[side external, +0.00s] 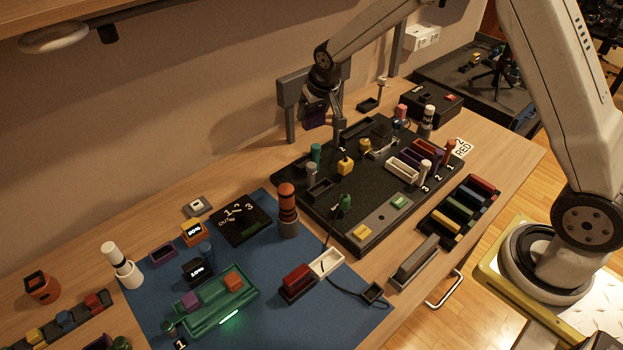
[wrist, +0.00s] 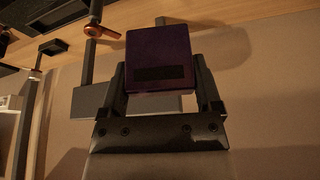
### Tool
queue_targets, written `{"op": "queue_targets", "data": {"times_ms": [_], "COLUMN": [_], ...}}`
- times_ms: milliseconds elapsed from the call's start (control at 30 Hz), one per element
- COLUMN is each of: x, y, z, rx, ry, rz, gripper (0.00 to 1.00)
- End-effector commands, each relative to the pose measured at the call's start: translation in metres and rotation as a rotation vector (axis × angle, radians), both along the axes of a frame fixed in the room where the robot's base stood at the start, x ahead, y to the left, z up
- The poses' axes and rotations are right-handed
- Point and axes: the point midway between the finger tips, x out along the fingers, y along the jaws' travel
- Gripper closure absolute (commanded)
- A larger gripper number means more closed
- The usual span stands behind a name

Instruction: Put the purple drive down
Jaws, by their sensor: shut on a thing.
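The purple drive (wrist: 160,57) is a dark purple block with a black rectangular patch on its face. It fills the upper middle of the wrist view. My gripper (wrist: 165,88) is shut on it, with one finger on each side. In the side external view the drive (side external: 314,117) hangs below my gripper (side external: 316,98), near the wall and a grey upright bracket. It appears to be held in the air behind the black board. The far side of the drive and its lower edge are hard to make out.
A large black board (side external: 290,190) with several coloured pegs, blocks and slots covers the middle of the wooden table. A blue mat (side external: 345,290) with a green tray lies at the front left. A grey bracket (side external: 290,122) stands by the wall close to my gripper.

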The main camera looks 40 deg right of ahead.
Motion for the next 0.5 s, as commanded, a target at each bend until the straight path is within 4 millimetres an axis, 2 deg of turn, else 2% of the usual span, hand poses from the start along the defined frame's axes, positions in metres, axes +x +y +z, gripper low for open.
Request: {"op": "queue_targets", "data": {"times_ms": [200, 500], "x": [-0.040, -0.090], "y": [-0.025, -0.046], "z": [0.019, 0.035], "rx": [0.001, 0.000], "ry": [-0.002, -0.002], "rz": [0.070, 0.153], "gripper": [0.93, 0.93]}}
